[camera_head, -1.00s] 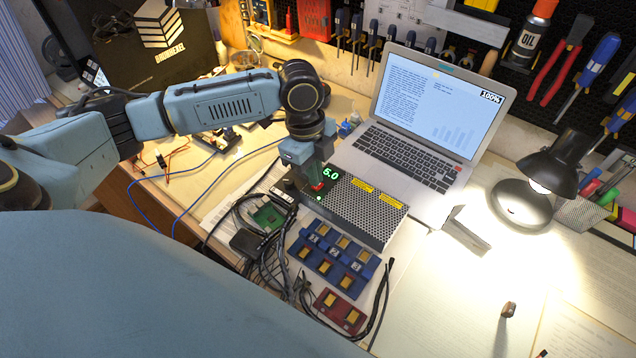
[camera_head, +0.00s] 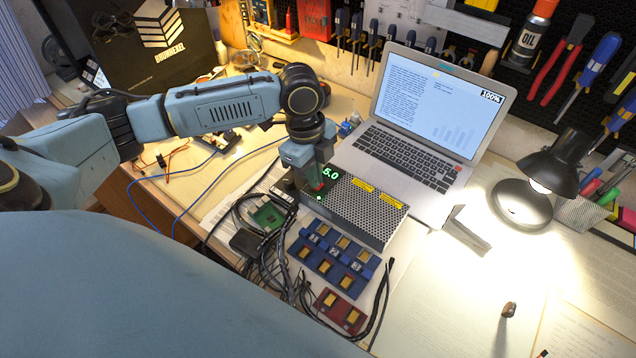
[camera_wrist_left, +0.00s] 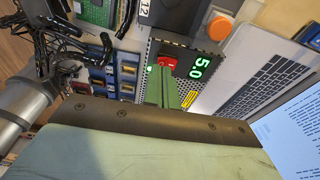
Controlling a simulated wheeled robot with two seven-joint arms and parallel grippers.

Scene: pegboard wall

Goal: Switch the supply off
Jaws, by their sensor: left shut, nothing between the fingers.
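The power supply (camera_head: 362,212) is a metal box with a perforated top and yellow labels, lying between the laptop and the blue blocks. Its display reads 5.0 in green, and a small green light glows beside it. A red rocker switch (camera_wrist_left: 168,62) sits next to the display in the left wrist view. My left gripper (camera_head: 318,186) is shut and empty, pointing down at the switch end of the supply. In the left wrist view its fingertips (camera_wrist_left: 162,72) are right at the switch and partly cover it; I cannot tell whether they touch. My right gripper is not in view.
An open laptop (camera_head: 410,150) stands behind the supply. Blue blocks (camera_head: 333,258), a red block (camera_head: 340,311), a green circuit board (camera_head: 267,215) and many dark cables lie in front. A lit black lamp (camera_head: 545,170) stands right. Paper-covered table at lower right is mostly clear.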

